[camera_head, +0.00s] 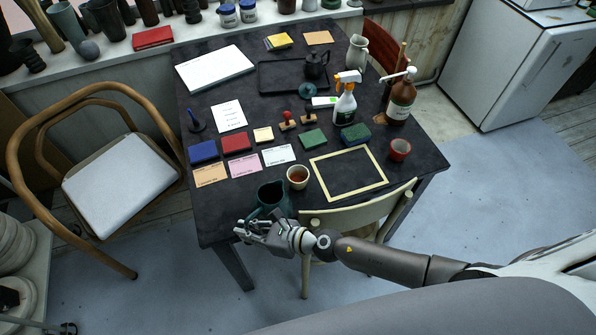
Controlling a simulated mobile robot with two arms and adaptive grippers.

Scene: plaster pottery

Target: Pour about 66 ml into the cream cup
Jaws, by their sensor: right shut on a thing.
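The cream cup (298,178) stands upright near the table's front edge, left of a yellow frame. Its inside looks orange-brown; I cannot tell how full it is. A dark teal jug (272,197) is just left of and nearer than the cup, at the front edge. My right gripper (254,228) is at the near side of the jug and shut on it. The jug looks about upright and apart from the cup. The fingers' exact hold and the jug's contents are hard to see. My left gripper is out of view.
The dark table (215,222) holds cards, ink pads and stamps. A red cup (400,149), a spray bottle (345,105) and a brown pump bottle (401,100) stand to the right. The yellow frame (348,174) lies right of the cream cup. A chair back (360,207) rises at the front edge.

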